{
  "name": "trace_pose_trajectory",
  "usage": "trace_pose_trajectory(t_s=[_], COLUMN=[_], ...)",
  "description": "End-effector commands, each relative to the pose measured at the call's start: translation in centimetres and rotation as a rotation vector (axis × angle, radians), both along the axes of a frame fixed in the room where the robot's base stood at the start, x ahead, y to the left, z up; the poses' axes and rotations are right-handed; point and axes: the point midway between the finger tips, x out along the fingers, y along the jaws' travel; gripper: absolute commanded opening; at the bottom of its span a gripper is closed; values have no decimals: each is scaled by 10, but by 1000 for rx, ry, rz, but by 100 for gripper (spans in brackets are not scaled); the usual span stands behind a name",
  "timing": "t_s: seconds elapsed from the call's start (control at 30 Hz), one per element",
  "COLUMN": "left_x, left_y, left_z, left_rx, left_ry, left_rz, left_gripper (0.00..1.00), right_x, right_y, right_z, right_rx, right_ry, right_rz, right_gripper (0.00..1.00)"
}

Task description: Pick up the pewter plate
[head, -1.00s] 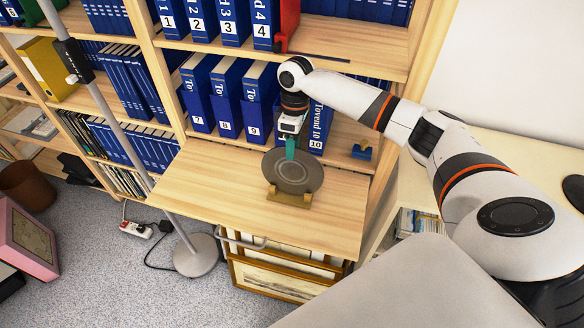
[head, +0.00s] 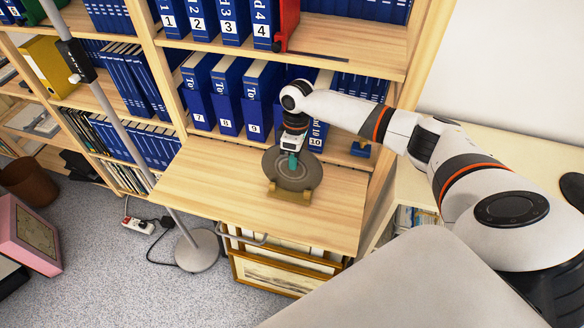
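The pewter plate (head: 307,175) is a round, dark grey disc with ring marks. It leans tilted on a small wooden stand (head: 289,192) on the pull-out wooden shelf. My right gripper (head: 293,167) comes down from above, with teal fingers overlapping the upper middle of the plate in the head view. I cannot tell whether the fingers touch the plate or how far apart they are. My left gripper is not in view.
The wooden shelf (head: 215,185) is clear to the left of the plate. Blue numbered binders (head: 228,104) stand close behind it. A lamp pole (head: 125,135) rises at the left. Framed prints (head: 275,275) stand below the shelf.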

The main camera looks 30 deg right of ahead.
Motion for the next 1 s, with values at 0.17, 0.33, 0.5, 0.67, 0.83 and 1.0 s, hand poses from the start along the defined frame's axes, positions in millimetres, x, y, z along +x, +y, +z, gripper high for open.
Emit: trace_pose_trajectory(t_s=[0.17,0.33,0.5,0.67,0.83,1.0], left_x=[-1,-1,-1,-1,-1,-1], left_y=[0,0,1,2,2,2], left_z=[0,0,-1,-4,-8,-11], left_rx=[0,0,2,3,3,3], left_ry=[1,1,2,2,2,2], left_rz=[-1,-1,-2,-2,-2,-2], left_gripper=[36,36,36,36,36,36], right_x=[1,1,2,2,2,2], right_y=[0,-1,0,-1,0,0], right_z=[1,3,13,37,73,112], right_rx=[0,0,1,1,3,2], right_ry=[-3,-3,-4,-6,-8,-7], right_rz=[-1,-1,-3,0,0,0], right_gripper=[0,0,0,0,0,0])
